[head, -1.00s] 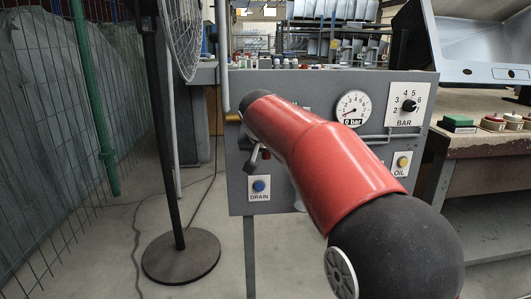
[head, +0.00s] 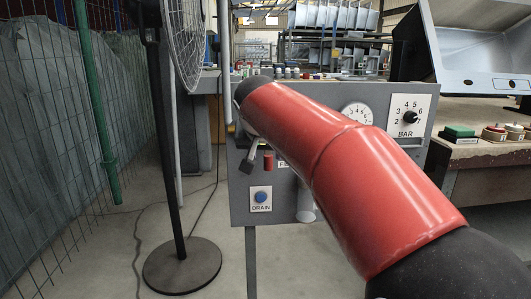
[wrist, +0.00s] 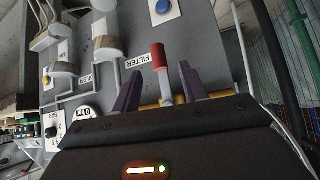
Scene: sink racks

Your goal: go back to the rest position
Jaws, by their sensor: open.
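My gripper (wrist: 160,71) shows in the wrist view as two purple fingers, spread apart with nothing held. A red-tipped lever (wrist: 158,57) on a pale stem shows between the fingers in the picture, beside the FILTER label. I cannot tell how far it is from them.
The panel carries a blue DRAIN button (head: 260,196), a pressure gauge (head: 357,113) partly behind my arm, and a BAR dial (head: 410,117). A fan base (head: 182,266) stands left on the floor. A bench with buttons (head: 459,131) and a metal sink (head: 480,50) are right.

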